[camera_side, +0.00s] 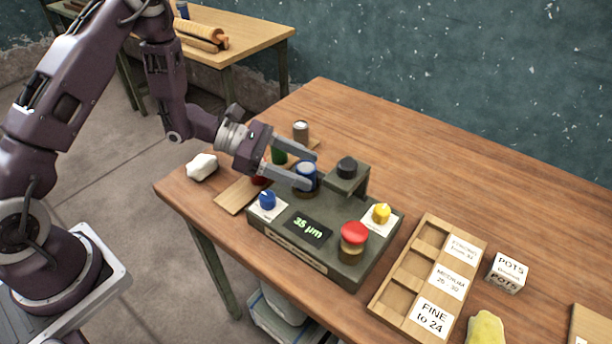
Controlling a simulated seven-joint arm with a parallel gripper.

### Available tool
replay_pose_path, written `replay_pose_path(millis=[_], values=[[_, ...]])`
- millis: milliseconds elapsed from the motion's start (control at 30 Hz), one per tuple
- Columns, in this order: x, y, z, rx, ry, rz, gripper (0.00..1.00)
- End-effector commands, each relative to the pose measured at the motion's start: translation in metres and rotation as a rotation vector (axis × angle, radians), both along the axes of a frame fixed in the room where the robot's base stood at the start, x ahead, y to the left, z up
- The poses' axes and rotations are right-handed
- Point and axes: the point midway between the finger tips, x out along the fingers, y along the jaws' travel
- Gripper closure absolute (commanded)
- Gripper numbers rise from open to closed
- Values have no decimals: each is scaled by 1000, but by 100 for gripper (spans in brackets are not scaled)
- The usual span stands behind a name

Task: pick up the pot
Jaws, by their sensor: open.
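A small blue-topped pot (306,173) stands on the grey measuring device (290,238), to the left of its raised black-knobbed post. My gripper (311,169) reaches in from the left with its fingers apart. One finger is on the far side of the blue pot and the other crosses in front of it, hiding part of it. I cannot tell whether either finger touches the pot. Behind the gripper, a green pot (279,156), a dark red pot (260,180) and a grey-topped pot (301,129) stand around a wooden strip, partly hidden.
The device display (308,228) reads 35 µm, near a red button (353,234), a blue knob (267,199) and a yellow knob (381,212). A wooden tray (393,288) labelled FINE and MEDIUM, a POTS block (507,272) and a yellow sponge (485,328) lie right. The table's back right is clear.

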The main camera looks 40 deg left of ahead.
Motion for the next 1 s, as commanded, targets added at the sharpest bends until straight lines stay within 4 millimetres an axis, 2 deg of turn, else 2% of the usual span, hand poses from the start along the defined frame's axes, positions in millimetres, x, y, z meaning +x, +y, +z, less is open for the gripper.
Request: replay_pose_path(millis=[100,200,467,767,800,1000], values=[[5,-21,-12,1,1,-5,37],[12,-32,-16,0,-1,-4,37],[14,-35,-17,1,-1,-3,38],[14,-35,-17,1,-1,-3,97],[14,-35,-17,1,-1,-3,100],[14,-35,-17,1,-2,-3,100]])
